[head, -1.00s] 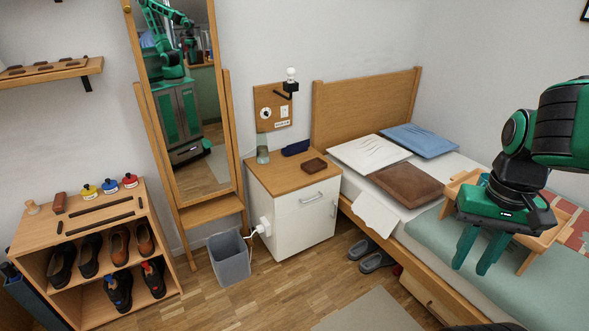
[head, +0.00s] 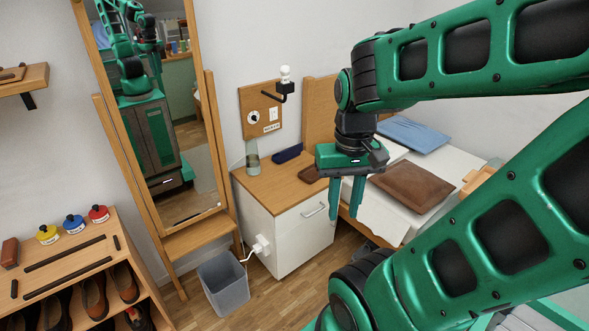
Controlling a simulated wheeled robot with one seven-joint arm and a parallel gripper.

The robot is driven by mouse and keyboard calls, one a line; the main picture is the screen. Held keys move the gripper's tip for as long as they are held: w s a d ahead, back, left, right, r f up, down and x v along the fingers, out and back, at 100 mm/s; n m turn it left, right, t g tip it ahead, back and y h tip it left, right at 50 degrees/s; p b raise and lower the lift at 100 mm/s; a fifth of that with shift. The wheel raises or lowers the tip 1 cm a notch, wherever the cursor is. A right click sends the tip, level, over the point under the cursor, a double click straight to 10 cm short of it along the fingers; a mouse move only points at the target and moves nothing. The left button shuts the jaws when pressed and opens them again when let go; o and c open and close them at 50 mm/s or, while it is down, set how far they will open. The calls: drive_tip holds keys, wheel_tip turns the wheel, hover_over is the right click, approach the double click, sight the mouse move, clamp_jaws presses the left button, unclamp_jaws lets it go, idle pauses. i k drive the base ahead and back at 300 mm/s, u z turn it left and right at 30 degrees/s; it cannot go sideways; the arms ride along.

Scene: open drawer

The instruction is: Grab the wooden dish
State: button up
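The wooden dish (head: 310,174) is a small, dark brown, low square piece on the right side of the top of the nightstand (head: 262,188). Its right end is partly hidden behind my gripper in the head view. My gripper (head: 344,212) points down with its two green fingers apart and nothing between them. In the picture it stands just right of the dish and in front of the nightstand's right edge. The gap in depth between gripper and dish cannot be told.
A dark blue case (head: 287,153) and a glass carafe (head: 252,158) stand at the back of the nightstand. A lamp (head: 285,85) juts from the wall above. The bed with a brown cushion (head: 411,187) is at right. A grey bin (head: 223,283) stands on the floor.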

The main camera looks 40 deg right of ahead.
sight(308, 175)
drive_tip(key=z, duration=0.5)
drive_tip(key=i, duration=1)
drive_tip(key=z, duration=0.7)
